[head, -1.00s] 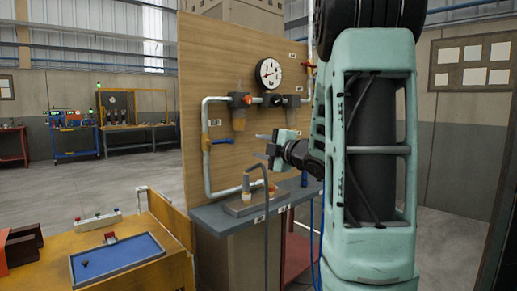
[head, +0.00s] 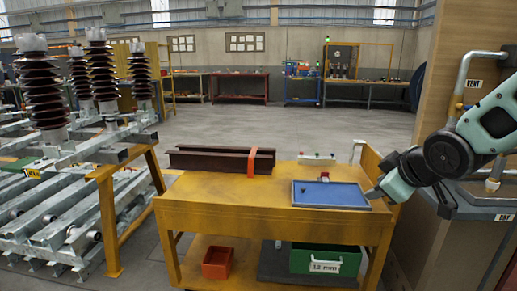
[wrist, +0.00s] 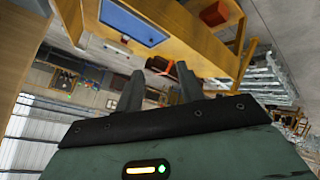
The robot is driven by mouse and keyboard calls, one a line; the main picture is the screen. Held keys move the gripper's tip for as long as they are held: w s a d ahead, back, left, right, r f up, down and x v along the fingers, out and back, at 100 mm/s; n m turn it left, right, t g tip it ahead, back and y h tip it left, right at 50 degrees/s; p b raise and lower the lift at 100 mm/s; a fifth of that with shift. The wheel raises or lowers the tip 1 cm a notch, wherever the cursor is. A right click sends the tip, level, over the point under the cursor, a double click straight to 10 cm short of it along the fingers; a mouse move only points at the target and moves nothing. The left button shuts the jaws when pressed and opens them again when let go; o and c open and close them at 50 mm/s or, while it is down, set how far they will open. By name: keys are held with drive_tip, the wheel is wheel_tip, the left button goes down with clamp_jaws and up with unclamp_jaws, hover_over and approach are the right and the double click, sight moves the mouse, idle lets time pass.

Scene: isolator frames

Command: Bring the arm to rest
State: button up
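My arm (head: 485,130) reaches in from the right edge of the head view, beside the wooden panel. My gripper (head: 374,193) points left and slightly down, and in the picture its tip overlaps the right end of the blue tray; I cannot tell the gap between them. In the wrist view, the two dark fingers of my gripper (wrist: 158,76) stand apart with nothing between them. The wrist view is tilted and looks out over the benches.
A yellow workbench (head: 250,215) holds the blue tray (head: 330,194) and brown beams (head: 215,160) with an orange band. An orange bin (head: 217,263) and green bin (head: 325,258) sit below. Insulators (head: 97,75) stand left on steel frames. Open floor (head: 260,125) lies behind.

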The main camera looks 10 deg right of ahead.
drive_tip(key=s+a+f+g+y, duration=0.1)
drive_tip(key=s+a+f+g, duration=0.4)
drive_tip(key=s+a, duration=0.75)
drive_tip(key=s+a+f+g, duration=0.2)
drive_tip(key=s+a+g, duration=0.3)
drive_tip(key=s, duration=0.8)
wheel_tip(320, 180, up, 14)
drive_tip(key=p, duration=1.4)
drive_tip(key=shift+w+a+t+h, duration=0.3)
drive_tip(key=shift+a+t+h, duration=0.05)
drive_tip(key=shift+t+h, duration=0.05)
drive_tip(key=shift+d+f, duration=0.1)
drive_tip(key=shift+f, duration=0.05)
